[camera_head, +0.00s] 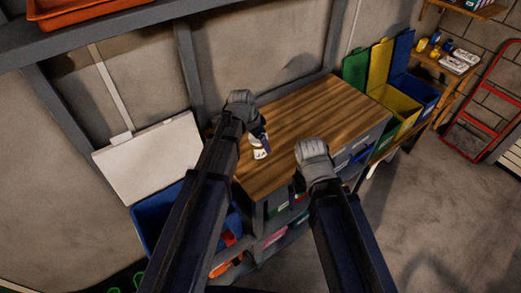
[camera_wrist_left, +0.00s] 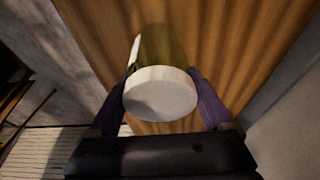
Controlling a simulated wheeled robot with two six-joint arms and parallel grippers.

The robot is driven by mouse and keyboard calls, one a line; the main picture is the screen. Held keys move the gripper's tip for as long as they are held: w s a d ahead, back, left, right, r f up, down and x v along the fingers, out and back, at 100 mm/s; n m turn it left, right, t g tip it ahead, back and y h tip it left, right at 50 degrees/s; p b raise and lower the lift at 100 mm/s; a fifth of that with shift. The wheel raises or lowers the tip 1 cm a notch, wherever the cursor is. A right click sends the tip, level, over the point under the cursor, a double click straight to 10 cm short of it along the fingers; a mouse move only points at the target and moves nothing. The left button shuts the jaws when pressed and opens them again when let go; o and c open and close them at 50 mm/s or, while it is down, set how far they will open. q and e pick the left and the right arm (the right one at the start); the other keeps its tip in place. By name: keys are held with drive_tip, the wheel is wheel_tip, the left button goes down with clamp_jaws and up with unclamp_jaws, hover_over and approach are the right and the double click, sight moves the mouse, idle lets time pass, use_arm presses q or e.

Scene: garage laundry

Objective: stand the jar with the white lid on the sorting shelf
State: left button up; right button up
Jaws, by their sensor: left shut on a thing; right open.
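The jar with the white lid (camera_wrist_left: 160,93) is between the purple fingers of my left gripper (camera_wrist_left: 163,100) in the left wrist view. Its lid faces the camera and its greenish body (camera_wrist_left: 163,48) extends beyond it. In the head view my left gripper (camera_head: 257,132) is over the left part of the wooden top (camera_head: 310,115), with a white labelled piece of the jar (camera_head: 261,153) showing below it. I cannot tell whether the jar touches the wood. My right gripper (camera_head: 300,183) is by the front edge, its fingers mostly hidden.
Green, yellow and blue bins (camera_head: 400,103) stand right of the wooden top. A wooden shelf (camera_head: 440,66) beyond holds bottles and white packs. A blue bin with a raised white lid (camera_head: 150,160) is at left. A red ladder-like frame (camera_head: 480,120) leans at right.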

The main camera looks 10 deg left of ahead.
use_arm(q)
drive_tip(key=shift+f+b, duration=1.35)
drive_tip(key=shift+f, duration=0.35)
drive_tip(key=shift+f, duration=0.15)
drive_tip(key=o, duration=1.3)
drive_tip(key=p+v, duration=1.1)
drive_tip(key=v, duration=0.1)
